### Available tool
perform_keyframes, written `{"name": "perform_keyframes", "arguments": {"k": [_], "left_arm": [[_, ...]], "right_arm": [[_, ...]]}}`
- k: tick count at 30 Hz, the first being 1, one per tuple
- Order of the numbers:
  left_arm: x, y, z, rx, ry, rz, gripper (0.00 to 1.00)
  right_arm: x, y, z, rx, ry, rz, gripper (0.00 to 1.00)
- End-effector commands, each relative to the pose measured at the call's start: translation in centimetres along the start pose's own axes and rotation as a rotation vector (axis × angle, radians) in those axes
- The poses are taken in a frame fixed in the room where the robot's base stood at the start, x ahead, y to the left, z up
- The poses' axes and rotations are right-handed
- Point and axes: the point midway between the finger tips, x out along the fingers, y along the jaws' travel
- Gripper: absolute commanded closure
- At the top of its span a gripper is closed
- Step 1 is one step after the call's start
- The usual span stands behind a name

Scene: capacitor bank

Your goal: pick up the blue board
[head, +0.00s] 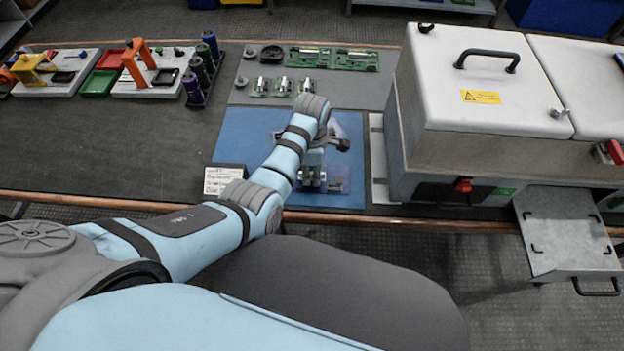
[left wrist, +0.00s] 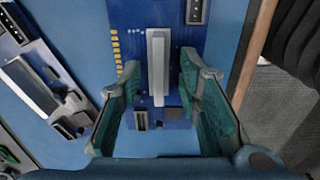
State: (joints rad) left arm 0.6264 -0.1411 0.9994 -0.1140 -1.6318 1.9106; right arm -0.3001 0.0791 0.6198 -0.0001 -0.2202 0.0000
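The blue board (head: 337,187) lies near the front edge of the blue mat (head: 240,130), partly hidden by my left gripper (head: 312,180). In the left wrist view, the blue board (left wrist: 178,48) carries a raised silver bar, gold contacts and dark connectors. My left gripper (left wrist: 162,72) is open above it, with one teal-padded finger on each side of the silver bar. A gap shows between the fingers and the bar. Whether the fingertips touch the board is not clear. My right gripper is not in view.
Another blue board (left wrist: 28,88) lies at the left in the left wrist view. A label card (head: 222,180) stands left of my gripper. A large grey-white machine (head: 490,90) stands to the right. Green boards (head: 357,60) lie at the back.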

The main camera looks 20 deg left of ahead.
Motion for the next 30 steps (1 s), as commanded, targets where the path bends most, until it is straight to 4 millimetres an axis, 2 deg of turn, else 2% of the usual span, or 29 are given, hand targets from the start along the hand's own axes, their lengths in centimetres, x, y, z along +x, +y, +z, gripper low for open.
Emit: {"name": "perform_keyframes", "arguments": {"k": [5,11,12,23,26,30], "left_arm": [[0.0,0.1,0.0,0.0,-0.001,0.002,0.68],[-0.1,0.1,0.0,0.0,0.0,0.002,0.99],[-0.1,0.1,0.0,0.0,0.0,0.002,1.0],[-0.2,0.1,0.0,0.0,-0.001,0.002,1.0],[-0.9,0.1,0.0,0.0,-0.001,0.003,1.0],[-3.4,0.1,0.0,-0.001,-0.001,0.005,1.0]], "right_arm": [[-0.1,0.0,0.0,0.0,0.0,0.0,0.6],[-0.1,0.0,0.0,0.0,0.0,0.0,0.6],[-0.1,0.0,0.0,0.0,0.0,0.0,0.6],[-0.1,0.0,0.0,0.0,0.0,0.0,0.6],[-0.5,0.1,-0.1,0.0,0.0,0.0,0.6],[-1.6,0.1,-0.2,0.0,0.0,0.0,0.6]]}}
